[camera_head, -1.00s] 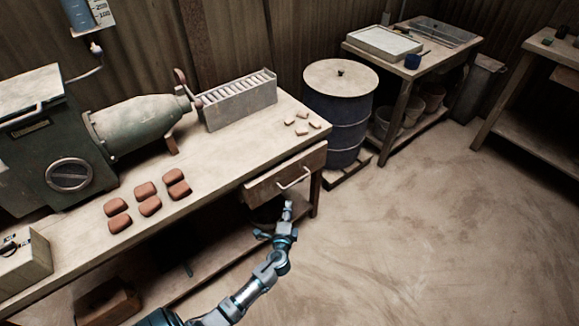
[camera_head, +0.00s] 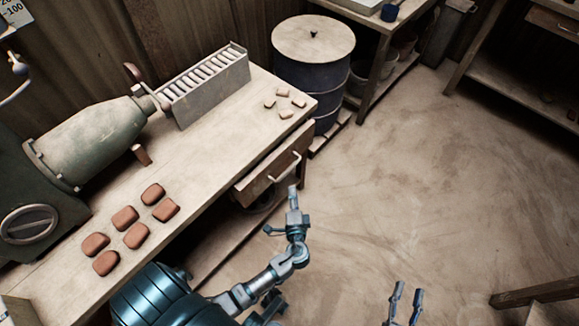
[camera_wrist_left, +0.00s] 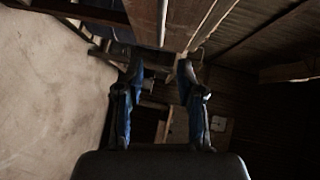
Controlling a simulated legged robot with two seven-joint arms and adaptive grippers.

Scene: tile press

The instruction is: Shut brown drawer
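My right gripper (camera_head: 407,292) is at the bottom, fingers apart and empty, over the floor.
The workbench (camera_head: 190,160) carries several red-brown clay blocks (camera_head: 125,218), a green machine (camera_head: 90,145), a slotted metal rack (camera_head: 207,85) and several small pale tiles (camera_head: 284,113). A blue barrel (camera_head: 334,80) stands behind the bench end. The floor (camera_head: 420,170) to the right is clear.

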